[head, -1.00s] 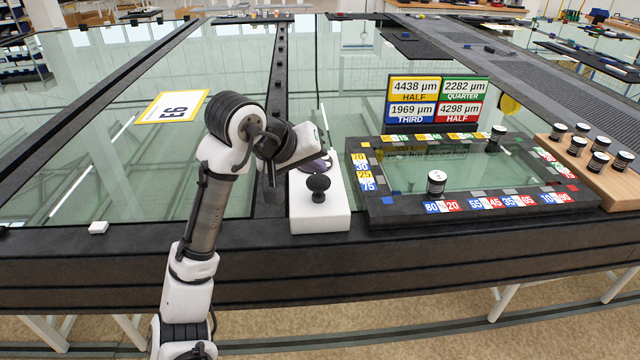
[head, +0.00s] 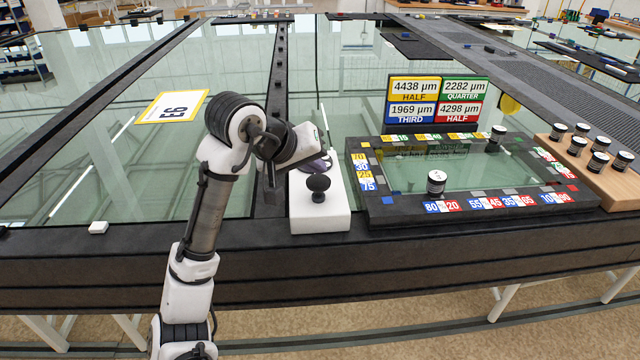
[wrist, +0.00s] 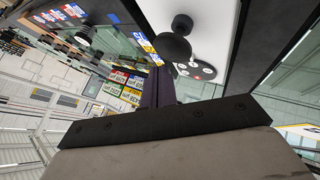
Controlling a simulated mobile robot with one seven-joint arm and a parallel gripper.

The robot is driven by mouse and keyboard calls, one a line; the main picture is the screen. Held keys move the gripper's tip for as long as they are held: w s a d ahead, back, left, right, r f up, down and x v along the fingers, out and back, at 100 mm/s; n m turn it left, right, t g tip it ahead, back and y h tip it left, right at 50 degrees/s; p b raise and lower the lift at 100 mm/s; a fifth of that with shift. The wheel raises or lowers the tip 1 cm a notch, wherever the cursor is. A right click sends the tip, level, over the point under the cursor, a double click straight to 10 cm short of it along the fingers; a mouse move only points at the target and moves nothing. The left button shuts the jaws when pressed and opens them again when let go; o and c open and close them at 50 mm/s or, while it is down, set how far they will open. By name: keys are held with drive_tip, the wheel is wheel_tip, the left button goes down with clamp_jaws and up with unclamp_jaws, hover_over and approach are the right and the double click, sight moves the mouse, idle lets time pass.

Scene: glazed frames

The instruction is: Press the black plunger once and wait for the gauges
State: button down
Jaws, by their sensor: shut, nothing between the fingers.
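The black plunger (head: 318,186) is a mushroom-shaped knob standing up from a white box (head: 322,222); it also shows in the wrist view (wrist: 174,48). Four gauge panels (head: 437,101) read 4438 µm HALF on yellow, 2282 µm QUARTER on green, 1969 µm THIRD on blue and 4298 µm HALF on red.
A wooden block (head: 622,188) holds several more. A yellow-edged E6 card (head: 173,107) lies left. The glass left of my arm is mostly clear.

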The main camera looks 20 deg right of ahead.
sight(314, 182)
drive_tip(key=shift+f, duration=0.4)
drive_tip(key=shift+f+b, duration=0.35)
drive_tip(key=shift+f, duration=0.35)
idle(0.6)
drive_tip(key=shift+r, duration=0.15)
drive_tip(key=shift+r+p, duration=1)
drive_tip(key=shift+p, duration=0.2)
wheel_tip(314, 182, up, 6)
drive_tip(key=p, duration=0.5)
drive_tip(key=shift+p, duration=0.4)
